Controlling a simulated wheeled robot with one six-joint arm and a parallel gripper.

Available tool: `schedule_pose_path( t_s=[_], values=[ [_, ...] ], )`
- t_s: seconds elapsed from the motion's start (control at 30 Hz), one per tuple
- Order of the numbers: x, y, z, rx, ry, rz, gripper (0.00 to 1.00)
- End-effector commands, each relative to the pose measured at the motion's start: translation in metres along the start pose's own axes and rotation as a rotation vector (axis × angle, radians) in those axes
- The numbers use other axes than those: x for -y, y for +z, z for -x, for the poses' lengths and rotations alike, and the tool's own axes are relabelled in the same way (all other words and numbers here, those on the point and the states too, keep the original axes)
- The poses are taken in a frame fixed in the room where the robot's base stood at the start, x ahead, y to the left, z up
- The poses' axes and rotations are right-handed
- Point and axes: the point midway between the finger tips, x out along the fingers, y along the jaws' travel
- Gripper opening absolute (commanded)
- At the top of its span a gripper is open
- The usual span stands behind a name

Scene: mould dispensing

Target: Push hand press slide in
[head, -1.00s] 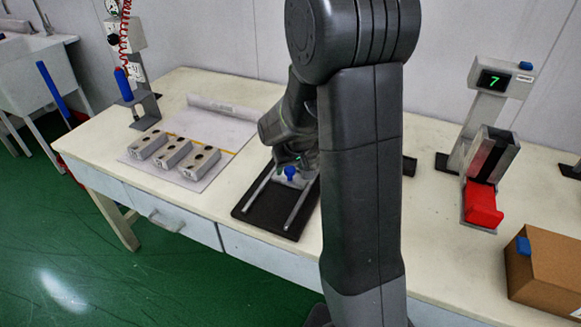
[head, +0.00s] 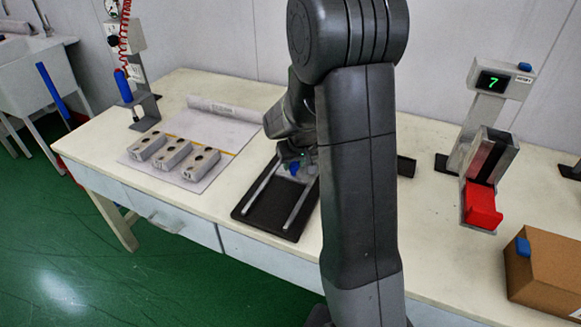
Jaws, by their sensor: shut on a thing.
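The hand press has a black base (head: 252,214) with two pale parallel rails (head: 297,207) on the middle of the bench. A blue knob (head: 294,168) on the press slide shows just below my gripper (head: 295,164), toward the back of the rails. My gripper is shut on the slide's blue knob, with the fingertips mostly hidden. My arm covers the right and rear part of the press, so how far in the slide sits cannot be told.
Several grey blocks with holes (head: 172,155) lie on a white sheet to the left. A stand with a green display (head: 493,82) and a red part (head: 482,205) are at the right, beside a cardboard box (head: 545,270). The front left of the bench is clear.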

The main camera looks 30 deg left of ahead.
Motion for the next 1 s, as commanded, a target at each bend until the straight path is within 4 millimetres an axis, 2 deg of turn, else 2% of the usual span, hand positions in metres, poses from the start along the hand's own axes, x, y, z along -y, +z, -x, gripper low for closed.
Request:
schedule_pose_path(
  t_s=[0.1,0.37,0.4,0.5,0.83,1.0],
  values=[
    [-0.009,-0.008,-0.003,-0.003,0.000,-0.003,0.00],
    [-0.010,-0.010,-0.003,-0.006,0.001,0.001,0.00],
    [-0.010,-0.010,-0.003,-0.007,0.001,0.001,0.34],
    [-0.009,-0.010,-0.003,-0.006,0.000,0.000,0.51],
    [-0.009,-0.009,0.000,-0.003,-0.001,0.000,0.51],
    [-0.009,-0.009,0.018,-0.006,0.000,0.000,0.51]
  ],
)
